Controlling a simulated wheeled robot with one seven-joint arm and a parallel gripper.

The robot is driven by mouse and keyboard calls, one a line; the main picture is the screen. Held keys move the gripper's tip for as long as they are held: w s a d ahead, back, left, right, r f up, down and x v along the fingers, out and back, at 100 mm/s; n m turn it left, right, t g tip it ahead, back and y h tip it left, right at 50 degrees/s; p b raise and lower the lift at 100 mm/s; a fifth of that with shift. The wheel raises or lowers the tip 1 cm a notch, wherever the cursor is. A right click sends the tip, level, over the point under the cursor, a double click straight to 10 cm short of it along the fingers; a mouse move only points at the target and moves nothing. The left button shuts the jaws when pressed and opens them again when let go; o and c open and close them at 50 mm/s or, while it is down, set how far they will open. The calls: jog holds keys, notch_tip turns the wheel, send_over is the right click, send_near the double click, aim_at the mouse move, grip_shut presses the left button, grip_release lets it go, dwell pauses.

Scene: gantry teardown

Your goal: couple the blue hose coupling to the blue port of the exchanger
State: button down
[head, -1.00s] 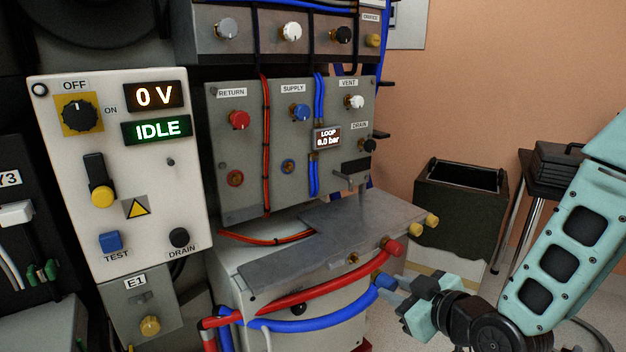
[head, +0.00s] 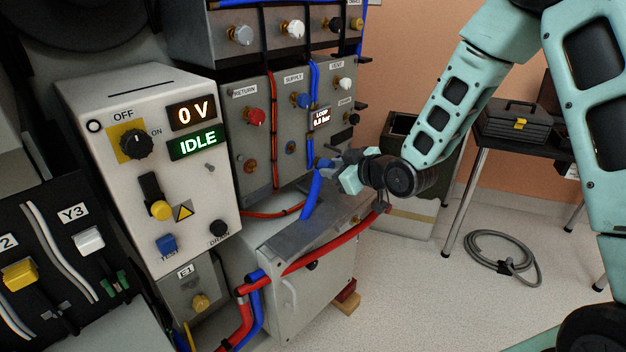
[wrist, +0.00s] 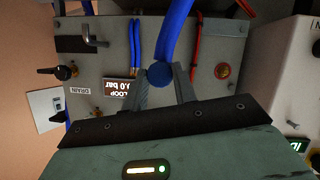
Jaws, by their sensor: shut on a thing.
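My gripper (head: 334,163) is shut on the blue hose coupling (head: 322,163), held in front of the grey panel, above the metal shelf. In the wrist view the coupling (wrist: 159,73) shows as a round blue end between my two fingers (wrist: 162,88). Its blue hose (head: 312,192) hangs down from the grip. The blue port (head: 291,147) sits on the panel below the blue SUPPLY knob, left of the coupling in the head view, and looks apart from it. In the wrist view I cannot make out the port; coupling and hose cover part of the panel.
A red hose (head: 330,247) runs along the shelf (head: 330,215) front. A LOOP display (head: 320,117) and thin blue hoses are close above the coupling. The white control box (head: 120,100) stands left. A dark bin (head: 402,122) and a table with a toolbox (head: 518,122) are right.

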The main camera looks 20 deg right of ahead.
aim_at(317, 157)
jog(key=shift+w+a+r, duration=0.1)
jog(key=shift+w+r, duration=0.1)
jog(key=shift+r, duration=0.1)
jog(key=shift+a, duration=0.15)
jog(key=shift+f, duration=0.1)
jog(key=shift+w, duration=0.1)
jog(key=shift+w+a+b, duration=0.15)
jog(key=shift+w+a, duration=0.3)
jog(key=shift+w, duration=0.3)
jog(key=shift+w+a+b, duration=0.2)
jog(key=shift+w+a, duration=0.3)
jog(key=shift+w, duration=0.3)
jog(key=shift+w+a+b, duration=0.15)
jog(key=shift+w+a, duration=0.3)
jog(key=shift+w, duration=0.3)
jog(key=shift+w+a, duration=0.45)
jog(key=shift+w, duration=0.3)
jog(key=shift+w+a+b, duration=0.3)
jog(key=shift+w, duration=0.25)
jog(key=c, duration=1)
grip_release()
jog(key=shift+c, duration=0.2)
